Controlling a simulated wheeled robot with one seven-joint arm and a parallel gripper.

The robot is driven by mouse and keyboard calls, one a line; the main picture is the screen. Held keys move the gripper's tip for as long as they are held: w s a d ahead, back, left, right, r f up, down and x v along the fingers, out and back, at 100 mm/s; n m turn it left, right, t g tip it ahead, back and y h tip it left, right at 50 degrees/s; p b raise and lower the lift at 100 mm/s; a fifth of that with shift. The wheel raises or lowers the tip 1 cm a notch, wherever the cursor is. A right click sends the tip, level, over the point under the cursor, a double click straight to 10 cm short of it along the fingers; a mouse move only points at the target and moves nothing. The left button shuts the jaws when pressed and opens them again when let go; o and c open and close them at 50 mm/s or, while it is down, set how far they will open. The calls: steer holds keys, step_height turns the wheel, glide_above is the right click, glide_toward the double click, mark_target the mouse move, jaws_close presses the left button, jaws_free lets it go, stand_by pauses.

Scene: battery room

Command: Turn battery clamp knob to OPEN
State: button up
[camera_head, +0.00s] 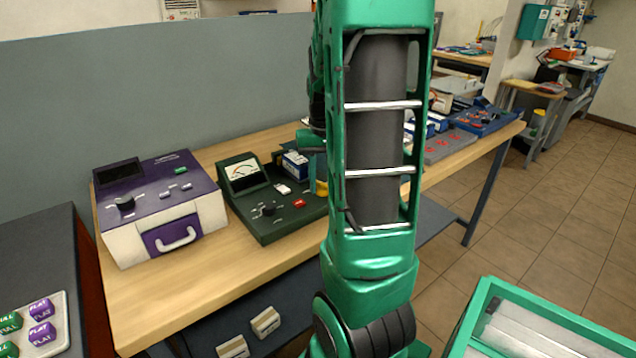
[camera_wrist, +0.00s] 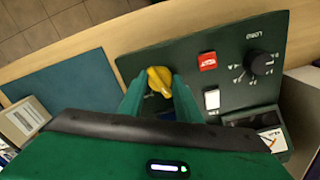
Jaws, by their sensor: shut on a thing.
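The dark green tester (camera_head: 273,227) stands on the wooden table, with a meter, a black dial and a red button on its top. In the wrist view its panel (camera_wrist: 225,45) shows a yellow knob (camera_wrist: 159,80), which I take as the clamp knob. My gripper (camera_wrist: 160,88) is shut on this knob, one green finger on each side. The knob's pointer setting and any OPEN mark cannot be made out. In the head view a bit of yellow (camera_head: 321,188) shows beside my arm, which hides most of the gripper. A blue and white battery (camera_head: 295,165) sits at the tester's back.
A purple and white machine (camera_head: 165,207) with a handle stands left of the tester. Trays with red parts (camera_head: 448,146) lie farther right.

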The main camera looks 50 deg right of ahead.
mark_target(321, 183)
steer(key=n, duration=0.4)
steer(key=shift+w+n, duration=0.3)
stand_by(0.3)
steer(key=shift+s+a, duration=0.1)
steer(key=shift+s, duration=0.05)
stand_by(1.0)
steer(key=o, duration=1.1)
step_height(321, 183, up, 11)
steer(key=shift+f, duration=0.2)
